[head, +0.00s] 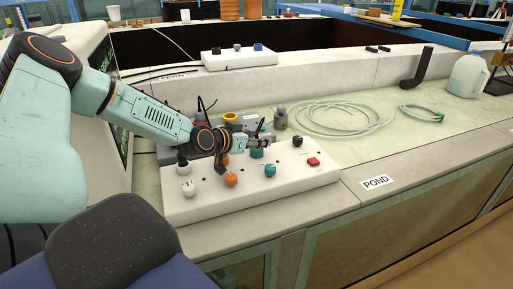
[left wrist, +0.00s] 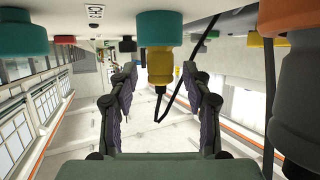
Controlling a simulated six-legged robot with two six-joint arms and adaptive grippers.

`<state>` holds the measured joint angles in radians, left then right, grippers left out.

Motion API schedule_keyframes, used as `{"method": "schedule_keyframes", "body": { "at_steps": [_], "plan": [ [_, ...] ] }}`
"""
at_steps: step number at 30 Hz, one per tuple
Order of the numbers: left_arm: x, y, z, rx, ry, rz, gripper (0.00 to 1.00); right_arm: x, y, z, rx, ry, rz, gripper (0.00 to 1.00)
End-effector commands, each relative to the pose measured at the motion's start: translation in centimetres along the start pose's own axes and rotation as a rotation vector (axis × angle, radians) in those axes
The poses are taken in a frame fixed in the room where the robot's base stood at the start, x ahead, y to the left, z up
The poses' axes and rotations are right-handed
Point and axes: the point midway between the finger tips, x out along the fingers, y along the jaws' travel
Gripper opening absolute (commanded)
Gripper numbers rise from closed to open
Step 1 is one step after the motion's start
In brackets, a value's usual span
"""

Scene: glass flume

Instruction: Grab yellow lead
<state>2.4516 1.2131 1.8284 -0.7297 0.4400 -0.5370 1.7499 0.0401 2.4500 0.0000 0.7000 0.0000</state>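In the head view, my left gripper (head: 262,142) is above the back edge of a white panel (head: 205,208). A yellow ring (head: 231,117) shows behind the arm, on a grey block. The gripper hides part of the panel. My right gripper is not in view.
The panel carries orange (head: 232,180) and teal (head: 270,171) fittings, a red button (head: 313,161) and a black knob (head: 297,141). A pale coiled hose (head: 340,118) lies on the ledge. A white jug (head: 467,75) stands far right. A second panel (head: 238,59) stands behind.

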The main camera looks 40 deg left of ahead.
Motion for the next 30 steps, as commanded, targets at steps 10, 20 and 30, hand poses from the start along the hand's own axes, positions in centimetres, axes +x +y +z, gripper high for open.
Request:
{"method": "schedule_keyframes", "body": {
  "at_steps": [10, 20, 30],
  "plan": [
    [-0.01, 0.0, 0.02, 0.0, 0.0, 0.0, 0.17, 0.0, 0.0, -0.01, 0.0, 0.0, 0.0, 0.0],
    [-0.01, -0.01, 0.01, 0.0, 0.0, 0.0, 0.0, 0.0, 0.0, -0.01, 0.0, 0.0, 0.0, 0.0],
    [-0.28, -0.01, -0.66, -0.001, 0.001, 0.0, 0.0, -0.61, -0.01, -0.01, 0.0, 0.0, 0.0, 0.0]
  ]
}}
